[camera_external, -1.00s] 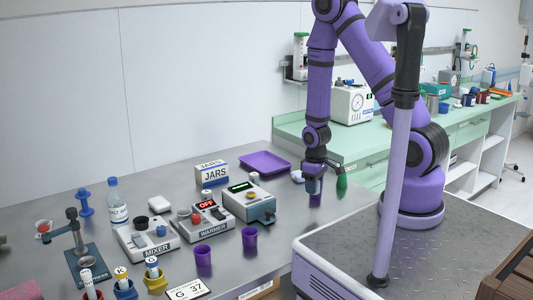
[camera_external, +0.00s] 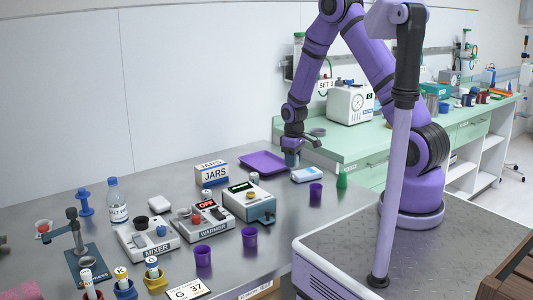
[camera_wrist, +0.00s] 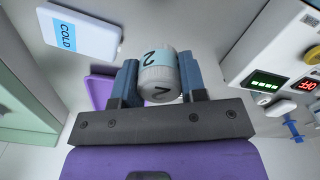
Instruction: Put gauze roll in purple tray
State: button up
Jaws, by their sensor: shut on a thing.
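My gripper (camera_wrist: 160,88) is shut on a white roll with teal bands and "2" marks, the gauze roll (camera_wrist: 158,72), seen between the fingers in the wrist view. In the external view my gripper (camera_external: 293,152) is above the counter, just right of the purple tray (camera_external: 279,171). The roll is small and dark there, mostly covered by the fingers. The purple tray looks empty in the external view. In the wrist view part of the tray (camera_wrist: 101,92) shows left of and behind the left finger.
A white COLD pack (camera_external: 305,175) lies right of the tray; a purple cup (camera_external: 316,193) and green cone (camera_external: 341,181) stand nearby. The JARS box (camera_external: 211,174) and a grey device (camera_external: 249,204) are left and in front of the tray.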

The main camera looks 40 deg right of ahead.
jog(key=w+d+f, duration=0.1)
jog(key=w, duration=0.2)
jog(key=w+d+f, duration=0.1)
jog(key=w, duration=0.2)
jog(key=w+d+f, duration=0.1)
jog(key=w+d, duration=0.1)
jog(key=w, duration=0.1)
jog(key=shift+w+f, duration=0.25)
jog(key=shift+f, duration=0.4)
jog(key=shift+w+f, duration=0.1)
jog(key=shift+w, duration=0.2)
send_over(265, 164)
jog(key=shift+s+a+f, duration=0.1)
jog(key=shift+a+f, duration=0.1)
jog(key=shift+f, duration=2.3)
jog(key=shift+f, duration=0.1)
jog(key=o, duration=0.9)
